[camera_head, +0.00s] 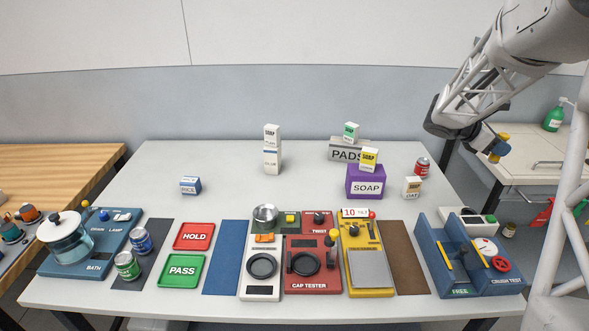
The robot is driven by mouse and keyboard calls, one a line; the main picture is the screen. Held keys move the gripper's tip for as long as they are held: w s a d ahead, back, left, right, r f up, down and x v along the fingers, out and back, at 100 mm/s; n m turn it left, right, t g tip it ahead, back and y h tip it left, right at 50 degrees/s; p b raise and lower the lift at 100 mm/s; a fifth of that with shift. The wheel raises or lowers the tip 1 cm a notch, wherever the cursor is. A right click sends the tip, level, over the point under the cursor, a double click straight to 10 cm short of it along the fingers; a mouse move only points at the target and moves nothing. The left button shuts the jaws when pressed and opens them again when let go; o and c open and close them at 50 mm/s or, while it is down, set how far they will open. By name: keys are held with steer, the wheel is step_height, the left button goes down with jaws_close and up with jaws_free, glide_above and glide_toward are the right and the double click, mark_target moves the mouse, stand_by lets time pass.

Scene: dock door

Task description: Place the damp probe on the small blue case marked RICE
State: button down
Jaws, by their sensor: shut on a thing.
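The small blue case marked RICE (190,186) is a little blue-and-white box. It stands alone on the left part of the grey table, behind the red HOLD tray. My gripper (497,151) is at the upper right, beyond the table's right edge and far from the case. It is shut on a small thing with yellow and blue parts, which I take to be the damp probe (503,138). The fingers hide part of it, and its shape is too small to make out.
A purple SOAP box (366,181) carries a small carton, beside a grey PADS box (348,152). White cartons (272,150) are stacked at the back middle. Testers, trays and a glass pot (68,240) line the front. The table around the RICE case is clear.

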steer(key=w+a+n+t+y, duration=0.1)
steer(key=w+a+n+t, duration=0.25)
steer(key=a, duration=1.25)
steer(key=w+a+n+t, duration=0.25)
steer(key=w+a, duration=0.25)
steer(key=a, duration=1.2)
steer(key=w+a+n+t+y, duration=0.1)
steer(key=w+a+n+t, duration=0.2)
steer(key=a, duration=1.3)
steer(key=s+a+n+t+y, duration=0.1)
steer(key=s+a+n+t, duration=0.15)
steer(key=a, duration=0.85)
steer(key=s+a+n+t+y, duration=0.15)
steer(key=s+a, duration=0.25)
steer(key=a, duration=0.7)
steer(key=s+a+n+t+y, duration=0.15)
steer(key=s+a, duration=0.25)
steer(key=a, duration=0.7)
step_height(320, 180, down, 12)
steer(key=shift+w+f+m+g, duration=0.15)
steer(key=shift+f+m+g, duration=0.05)
steer(key=shift+m+g, duration=0.2)
steer(key=shift+w, duration=0.1)
